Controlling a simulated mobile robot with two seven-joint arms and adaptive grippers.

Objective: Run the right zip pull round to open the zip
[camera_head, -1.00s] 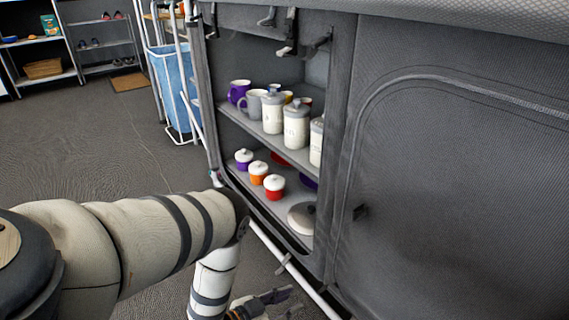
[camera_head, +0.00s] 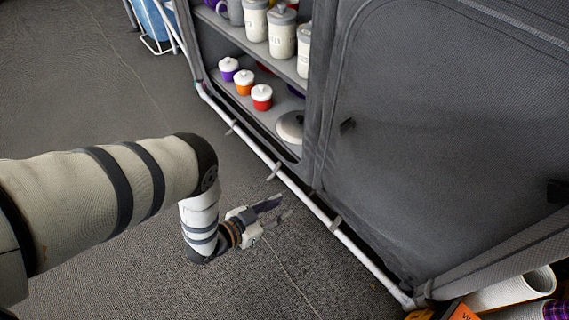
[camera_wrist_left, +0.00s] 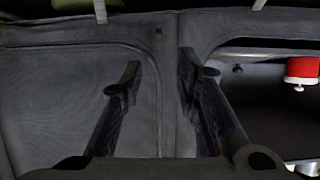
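The right panel (camera_head: 430,120) of the grey fabric cupboard is closed, with a curved seam round it. A small dark tab, seemingly a zip pull (camera_head: 347,126), sits near its left side. Another dark tab (camera_head: 557,190) shows at the picture's right edge. I cannot tell for sure which one is the right zip pull. My left gripper (camera_head: 286,205) is open and empty, low in front of the cupboard's bottom rail, below and left of the first tab. In the left wrist view its fingers (camera_wrist_left: 160,58) stand apart with grey fabric behind. My right gripper is not in view.
The open left compartment holds lidded canisters (camera_head: 282,32) above and small jars (camera_head: 243,82) below. A white bottom rail (camera_head: 300,195) runs along the cupboard's base. Rolled items (camera_head: 510,290) lie at the lower right. Floor (camera_head: 85,85) at the left is clear.

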